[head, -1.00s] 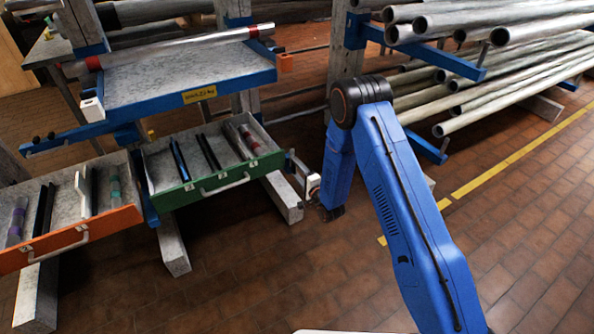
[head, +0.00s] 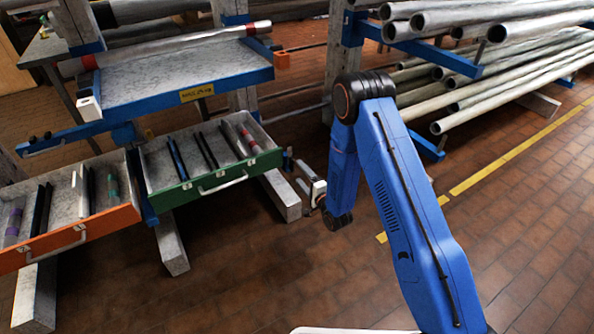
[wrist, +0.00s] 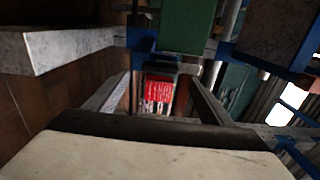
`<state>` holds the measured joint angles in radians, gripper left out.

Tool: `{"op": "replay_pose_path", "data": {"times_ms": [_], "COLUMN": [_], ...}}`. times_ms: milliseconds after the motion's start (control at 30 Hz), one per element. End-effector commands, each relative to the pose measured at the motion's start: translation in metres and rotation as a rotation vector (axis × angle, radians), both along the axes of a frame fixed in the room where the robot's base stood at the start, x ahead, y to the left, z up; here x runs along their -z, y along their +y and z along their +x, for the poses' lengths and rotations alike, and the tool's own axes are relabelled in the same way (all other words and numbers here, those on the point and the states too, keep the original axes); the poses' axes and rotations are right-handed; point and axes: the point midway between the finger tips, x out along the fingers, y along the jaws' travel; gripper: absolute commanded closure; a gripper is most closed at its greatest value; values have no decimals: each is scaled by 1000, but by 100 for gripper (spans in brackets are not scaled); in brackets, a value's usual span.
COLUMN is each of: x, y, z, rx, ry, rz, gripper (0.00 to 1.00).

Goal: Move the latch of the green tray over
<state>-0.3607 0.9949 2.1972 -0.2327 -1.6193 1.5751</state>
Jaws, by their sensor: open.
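The green tray (head: 215,178) is at the left centre of the head view, with a pale handle on its front. My gripper (head: 296,174) is open, just off the right end of the tray's front. A small dark part (head: 288,153) sits at that end; I cannot tell whether it is the latch. In the wrist view, a dark-framed part with a red-and-white face (wrist: 158,90) shows between the open fingers of my gripper (wrist: 155,85) and may be the latch. Whether the fingers touch it is unclear. The green panel (wrist: 187,25) shows above it.
An orange-fronted tray (head: 75,242) stands left of the green one. A blue-edged shelf (head: 185,88) with a pipe is above. Pipe racks (head: 480,70) fill the right back. Pale beams (head: 280,195) lie below the trays. The brick floor right of my arm is clear.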

Motion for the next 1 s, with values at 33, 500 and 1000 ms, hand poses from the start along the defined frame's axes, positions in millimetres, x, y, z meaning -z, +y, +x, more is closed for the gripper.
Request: {"op": "replay_pose_path", "data": {"times_ms": [33, 500, 1000], "x": [0, 1, 0], "y": [-6, -56, -68], "z": [-9, -81, -99], "rx": [1, 2, 0], "ry": [3, 4, 0], "rz": [-1, -1, 0], "gripper": [25, 25, 25]}}
